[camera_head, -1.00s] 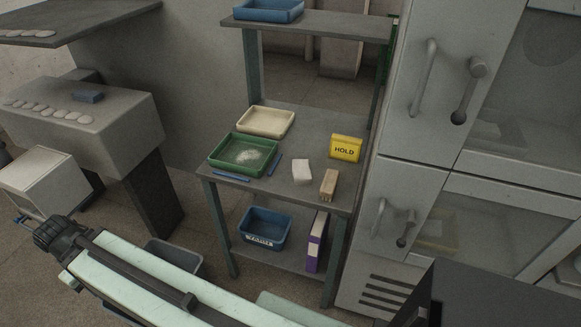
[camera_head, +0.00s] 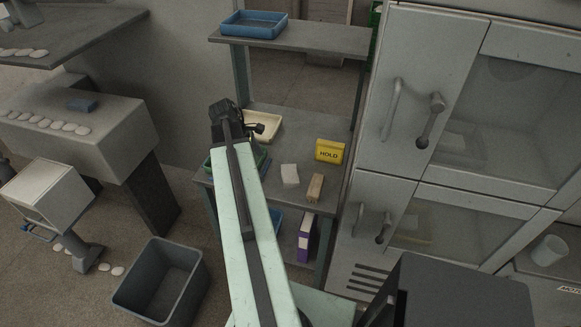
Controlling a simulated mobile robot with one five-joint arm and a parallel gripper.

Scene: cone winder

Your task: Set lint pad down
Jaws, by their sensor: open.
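A white pad-like block (camera_head: 290,175), which looks like the lint pad, lies on the grey bench top (camera_head: 270,182) beside a tan brush-like block (camera_head: 315,187). My gripper (camera_head: 258,128) is open, small and dark, at the far end of my raised arm. In the picture it overlaps the cream tray (camera_head: 265,120) at the back of the bench; its height above the tray is hard to tell. No held object shows at it. My arm hides most of the green tray (camera_head: 263,163).
A yellow HOLD sign (camera_head: 330,151) stands behind the tan block. A shelf with a blue tray (camera_head: 254,24) is above the bench. Grey cabinets (camera_head: 385,130) rise at the right. An empty grey bin (camera_head: 162,285) stands on the floor.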

